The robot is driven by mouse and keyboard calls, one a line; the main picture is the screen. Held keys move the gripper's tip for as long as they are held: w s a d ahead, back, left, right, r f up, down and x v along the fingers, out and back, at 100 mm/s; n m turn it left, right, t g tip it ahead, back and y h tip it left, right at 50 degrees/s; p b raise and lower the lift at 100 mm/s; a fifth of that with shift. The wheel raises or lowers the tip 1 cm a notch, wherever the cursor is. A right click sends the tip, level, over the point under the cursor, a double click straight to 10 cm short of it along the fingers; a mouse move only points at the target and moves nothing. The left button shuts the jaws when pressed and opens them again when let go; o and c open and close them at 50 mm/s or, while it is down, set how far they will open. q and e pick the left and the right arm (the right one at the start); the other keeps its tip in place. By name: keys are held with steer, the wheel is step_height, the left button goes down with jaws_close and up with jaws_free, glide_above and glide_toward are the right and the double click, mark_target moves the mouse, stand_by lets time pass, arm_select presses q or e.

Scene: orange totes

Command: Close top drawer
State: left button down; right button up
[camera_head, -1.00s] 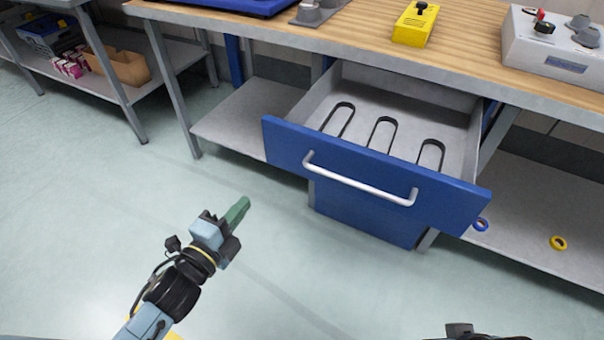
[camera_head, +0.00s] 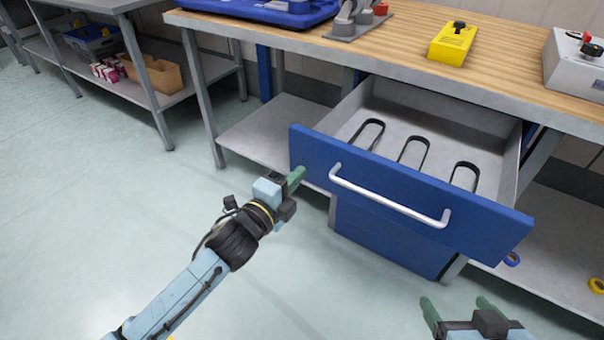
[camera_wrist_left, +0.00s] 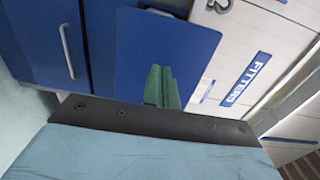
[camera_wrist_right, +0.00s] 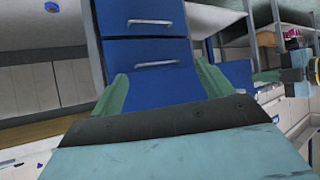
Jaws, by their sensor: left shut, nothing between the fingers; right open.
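The top drawer (camera_head: 400,196) is blue-fronted and stands pulled out under the workbench, with a white bar handle (camera_head: 388,199). Its grey inside holds several dark loop-shaped items (camera_head: 412,152). My left gripper (camera_head: 297,176) is shut and empty, its green fingertips close to the left end of the drawer front; I cannot tell if they touch. In the left wrist view the shut fingers (camera_wrist_left: 161,87) overlap a blue panel. My right gripper (camera_head: 458,305) is open and empty, low and in front of the drawer's right part. Its fingers also show in the right wrist view (camera_wrist_right: 163,85).
The wooden workbench top (camera_head: 400,50) carries a yellow box (camera_head: 453,42), a grey control box (camera_head: 573,68) and a blue tray (camera_head: 265,10). A closed blue drawer front (camera_head: 390,243) lies below. A shelf rack stands at the left. The floor in front is clear.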

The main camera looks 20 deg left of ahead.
arm_select(q)
steer(key=shift+b+x, duration=0.35)
steer(key=shift+x, duration=0.9)
arm_select(e)
steer(key=shift+w+a+r+t+y, duration=0.25)
steer(key=shift+w+r+t, duration=0.2)
steer(key=shift+r, duration=0.15)
steer(key=shift+w+a+r+t+y, duration=0.2)
steer(key=shift+w+r+t, duration=0.1)
steer(key=shift+r+t, duration=0.3)
steer(key=shift+w+a+r+t+y, duration=0.15)
steer(key=shift+w+a+r+t, duration=0.2)
steer(key=shift+r, duration=0.3)
steer(key=shift+d, duration=0.1)
